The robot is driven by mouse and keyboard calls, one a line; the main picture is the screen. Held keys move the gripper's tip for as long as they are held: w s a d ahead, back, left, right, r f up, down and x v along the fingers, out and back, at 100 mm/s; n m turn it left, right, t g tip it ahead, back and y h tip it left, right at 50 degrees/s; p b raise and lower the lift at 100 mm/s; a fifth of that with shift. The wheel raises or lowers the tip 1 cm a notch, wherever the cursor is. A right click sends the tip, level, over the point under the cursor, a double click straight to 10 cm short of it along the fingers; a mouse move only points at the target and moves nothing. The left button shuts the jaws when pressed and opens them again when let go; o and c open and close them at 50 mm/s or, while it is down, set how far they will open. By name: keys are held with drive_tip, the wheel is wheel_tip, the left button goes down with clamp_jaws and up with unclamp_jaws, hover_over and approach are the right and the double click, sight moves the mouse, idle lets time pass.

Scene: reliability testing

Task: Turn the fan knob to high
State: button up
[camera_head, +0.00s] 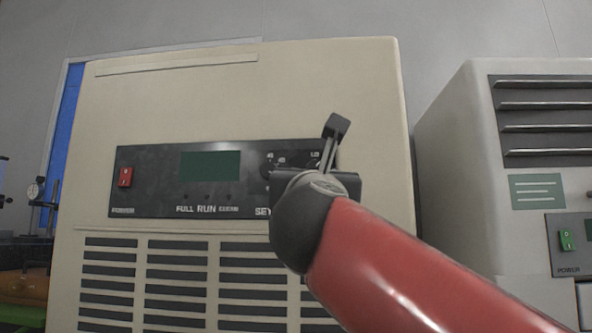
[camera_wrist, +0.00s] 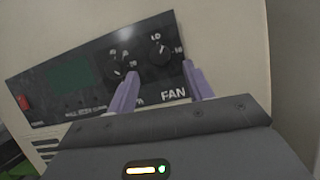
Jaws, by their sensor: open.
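The fan knob (camera_wrist: 161,53) is a dark round knob on the black control panel (camera_wrist: 45,95), with "LO" above it and "FAN" printed below. My gripper (camera_wrist: 161,70) is open, with its two purple fingers pointing at the panel. In the wrist view the fan knob appears between and just beyond the fingertips; I cannot tell whether they touch the panel. A second dark knob (camera_wrist: 118,69) sits left of it, close to the left finger. In the head view my gripper and red arm hide the fan knob, and only "LO" shows beside the gripper.
The panel is on a beige cabinet (camera_head: 220,100) with a red power switch (camera_head: 125,177), a green display (camera_head: 210,166) and vent slots below. A second cabinet (camera_head: 460,150) stands to the right across a narrow gap. A dial gauge (camera_head: 34,190) is at the far left.

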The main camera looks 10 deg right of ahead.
drive_tip(key=p+x, duration=0.1)
drive_tip(key=x, duration=0.4)
drive_tip(key=shift+w+r+p, duration=0.15)
drive_tip(key=shift+w+p, duration=0.15)
drive_tip(key=shift+w, duration=0.1)
drive_tip(key=shift+d, duration=0.1)
drive_tip(key=c, duration=1)
drive_tip(key=shift+o, duration=0.2)
